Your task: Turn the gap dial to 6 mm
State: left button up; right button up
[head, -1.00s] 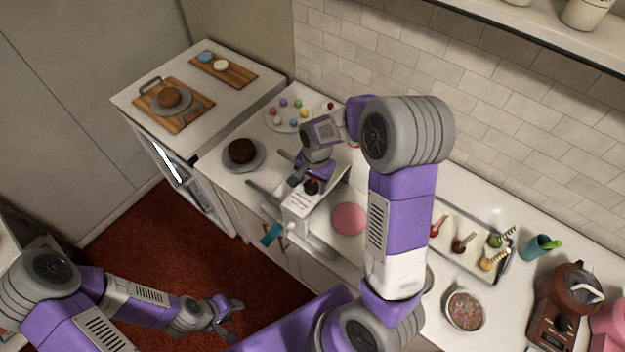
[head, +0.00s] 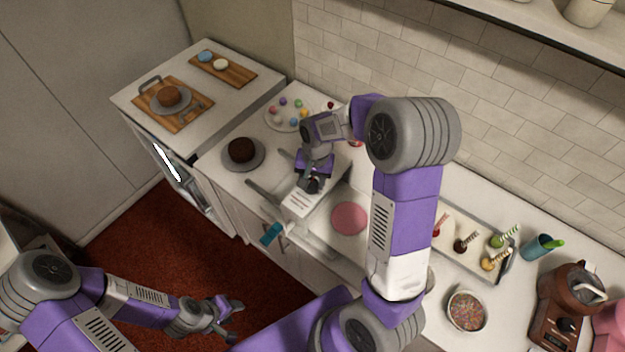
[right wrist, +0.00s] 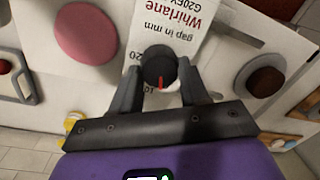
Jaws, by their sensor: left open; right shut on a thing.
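The gap dial is a black knob (right wrist: 159,68) with a red pointer line, on a white machine (right wrist: 180,25) lettered "Whirlane" and "gap in mm". In the right wrist view the red line points down toward my gripper. Most of the scale is hidden by the knob and fingers; a "20" shows to its left. My right gripper (right wrist: 162,90) has its fingers on either side of the knob and is shut on it. In the head view this gripper (head: 313,185) is over the machine's top (head: 300,203). My left gripper (head: 232,308) is open and empty at the lower left, over the red floor.
A pink disc (head: 349,218) lies beside the machine. A chocolate cake (head: 241,150) on a plate and a plate of coloured balls (head: 278,120) stand behind and to the left. A tray of cake pops (head: 510,270) and a sprinkle bowl (head: 467,311) are at right.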

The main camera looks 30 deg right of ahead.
aim_at(313, 181)
jog(key=n+b, duration=0.1)
jog(key=n, duration=0.4)
jog(key=shift+w, duration=0.1)
jog(key=shift+n, duration=0.3)
dwell(0.4)
jog(key=o, duration=1.1)
jog(key=shift+c, duration=0.2)
jog(key=shift+r, duration=0.15)
jog(key=r, duration=0.7)
jog(key=shift+d+r, duration=0.2)
